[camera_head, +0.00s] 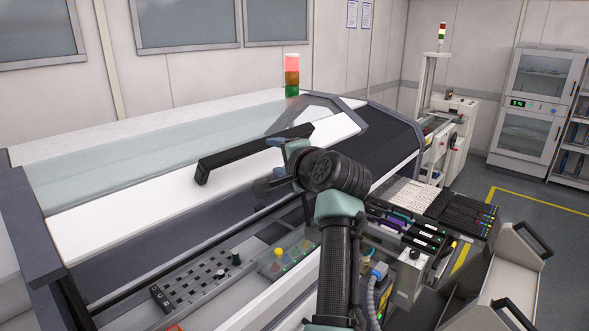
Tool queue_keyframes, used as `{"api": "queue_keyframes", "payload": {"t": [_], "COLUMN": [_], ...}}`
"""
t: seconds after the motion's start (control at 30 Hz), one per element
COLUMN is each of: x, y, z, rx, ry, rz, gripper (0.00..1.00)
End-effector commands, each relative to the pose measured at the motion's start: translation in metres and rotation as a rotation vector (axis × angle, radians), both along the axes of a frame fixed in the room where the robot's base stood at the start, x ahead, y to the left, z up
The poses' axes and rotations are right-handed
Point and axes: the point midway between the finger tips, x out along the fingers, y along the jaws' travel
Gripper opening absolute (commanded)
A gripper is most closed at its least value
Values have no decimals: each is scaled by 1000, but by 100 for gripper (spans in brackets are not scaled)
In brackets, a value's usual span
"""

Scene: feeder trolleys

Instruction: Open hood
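The hood (150,217) is the long white cover of the machine, with a clear greenish panel (130,163) along its top. A dark band shows below its front edge; I cannot tell whether it is fully down. A black bar handle (235,158) is fixed on the hood's white front part. My gripper (279,145) is at the right part of the handle, overlapping it in this view.
A panel with round buttons (289,253) and a perforated rack (196,282) lie below the hood. Black feeders (462,214) stand to the right. An open trolley bin (513,268) is at the lower right. A signal tower (292,76) stands behind the hood. Some grey floor is free.

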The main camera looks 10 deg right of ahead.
Motion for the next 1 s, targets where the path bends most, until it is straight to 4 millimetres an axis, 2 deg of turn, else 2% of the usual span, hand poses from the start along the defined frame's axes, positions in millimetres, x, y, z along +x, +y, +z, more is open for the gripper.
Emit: {"api": "queue_keyframes", "payload": {"t": [0.5, 0.7, 0.97, 1.0], "x": [-73, -85, -86, -86], "y": [-16, -19, -19, -18], "z": [17, 22, 23, 23], "rx": [-1, -1, -1, -1], "ry": [-3, 0, 0, 0], "rz": [-1, -1, -1, 0], "gripper": [62, 62, 62, 57]}}
